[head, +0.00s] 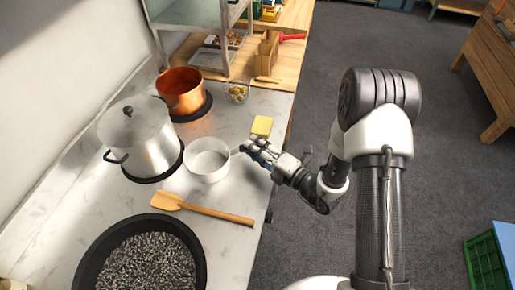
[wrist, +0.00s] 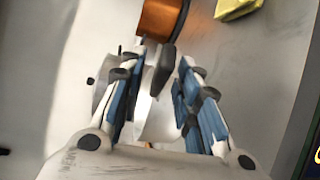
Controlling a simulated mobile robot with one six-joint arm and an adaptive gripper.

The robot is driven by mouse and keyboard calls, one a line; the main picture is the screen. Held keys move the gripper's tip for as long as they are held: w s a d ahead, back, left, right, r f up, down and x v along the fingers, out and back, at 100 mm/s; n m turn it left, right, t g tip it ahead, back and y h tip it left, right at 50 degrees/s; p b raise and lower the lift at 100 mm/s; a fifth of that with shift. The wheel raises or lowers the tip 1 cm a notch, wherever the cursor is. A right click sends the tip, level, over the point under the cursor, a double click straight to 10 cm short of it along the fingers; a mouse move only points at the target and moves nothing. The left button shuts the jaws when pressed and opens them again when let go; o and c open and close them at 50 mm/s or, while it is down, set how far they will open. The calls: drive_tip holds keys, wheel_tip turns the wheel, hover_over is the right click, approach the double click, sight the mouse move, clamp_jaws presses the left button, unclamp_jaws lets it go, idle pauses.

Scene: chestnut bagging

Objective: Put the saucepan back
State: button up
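The saucepan (head: 207,162) is a small pale, open pan standing on the marble counter, right of the large lidded steel pot. Its handle points right towards my gripper (head: 262,153), which is low over the counter's right edge. In the wrist view, the blue-padded fingers of my gripper (wrist: 162,92) are parted. A dark handle end (wrist: 163,70) shows between them, closer to the left finger, with a gap to the right finger. Part of the pale saucepan (wrist: 155,122) shows between and behind the fingers. I cannot tell whether the left finger touches the handle.
The steel pot (head: 150,150) and a copper pot (head: 182,90) stand on dark round pads. A yellow sponge (head: 262,125) lies just behind my gripper. A wooden spatula (head: 215,211) and a large black pan (head: 95,240) of dark pieces lie in front.

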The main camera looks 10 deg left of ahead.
drive_tip(key=shift+r, duration=0.25)
drive_tip(key=f+p+v, duration=0.1)
drive_tip(key=p+v, duration=0.2)
drive_tip(key=v, duration=0.9)
drive_tip(key=s+a+r+n+g+y, duration=0.1)
drive_tip(key=s+a+r+n+g, duration=0.1)
drive_tip(key=s+r+n+g, duration=0.3)
drive_tip(key=s+a+r+n+g+y, duration=0.1)
drive_tip(key=a+r+n+g, duration=0.15)
drive_tip(key=r+n, duration=0.4)
drive_tip(key=s+d+r+n+g+h, duration=0.2)
drive_tip(key=s+r+n+h, duration=0.15)
drive_tip(key=s+n, duration=0.4)
drive_tip(key=s+d+r+n+g+h, duration=0.2)
drive_tip(key=s+n+h, duration=0.25)
drive_tip(key=n, duration=0.55)
drive_tip(key=d+r+n+t+h, duration=0.3)
drive_tip(key=d+n+h, duration=0.1)
drive_tip(key=d+n, duration=0.2)
drive_tip(key=s+d+r+n+t+h, duration=0.1)
drive_tip(key=d+r+n+t+h, duration=0.2)
drive_tip(key=d+n, duration=0.3)
drive_tip(key=shift+d+t+h, duration=0.55)
drive_tip(key=shift+d+h, duration=0.05)
drive_tip(key=shift+d, duration=0.3)
drive_tip(key=shift+r, duration=0.15)
